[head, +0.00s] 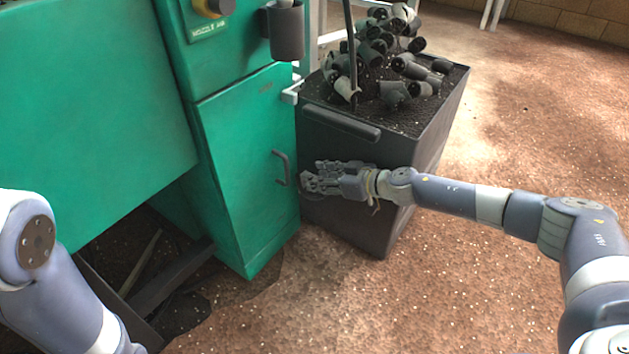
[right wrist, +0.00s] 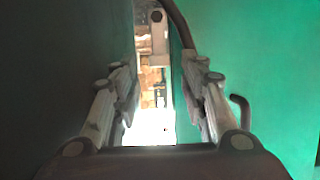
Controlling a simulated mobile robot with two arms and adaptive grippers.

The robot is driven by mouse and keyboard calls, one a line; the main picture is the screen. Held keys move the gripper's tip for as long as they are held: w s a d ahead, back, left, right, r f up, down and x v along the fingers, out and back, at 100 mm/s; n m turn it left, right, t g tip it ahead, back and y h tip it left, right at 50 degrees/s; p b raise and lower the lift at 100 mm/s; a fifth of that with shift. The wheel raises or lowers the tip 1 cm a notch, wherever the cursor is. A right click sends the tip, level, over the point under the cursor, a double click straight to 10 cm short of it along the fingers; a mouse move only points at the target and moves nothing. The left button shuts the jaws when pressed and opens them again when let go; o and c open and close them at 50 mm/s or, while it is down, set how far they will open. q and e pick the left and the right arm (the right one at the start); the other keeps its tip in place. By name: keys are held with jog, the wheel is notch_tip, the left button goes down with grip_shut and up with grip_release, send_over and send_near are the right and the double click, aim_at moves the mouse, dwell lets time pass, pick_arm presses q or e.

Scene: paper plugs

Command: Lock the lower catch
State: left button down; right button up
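A green cabinet door (head: 245,165) is closed, with a dark bar handle (head: 281,168) near its right edge. I cannot tell for sure which part is the lower catch. A pale bracket (head: 292,95) sticks out at the door's upper right edge. My right gripper (head: 312,180) is just right of the handle, in front of the dark bin, pointing left. In the right wrist view my right gripper (right wrist: 160,85) is open, its fingers apart with nothing clearly between them. A dark curved bar (right wrist: 240,108) shows beside its right finger, against green. My left gripper is out of view.
A dark bin (head: 350,215) heaped with grey pipe pieces (head: 395,55) stands right of the cabinet, close behind my right gripper. A dark cup (head: 286,32) hangs above the door. Floor (head: 420,270) in front is clear.

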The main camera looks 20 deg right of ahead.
jog(key=shift+b+x, duration=0.4)
jog(key=shift+x, duration=0.7)
grip_shut()
jog(key=shift+r, duration=0.1)
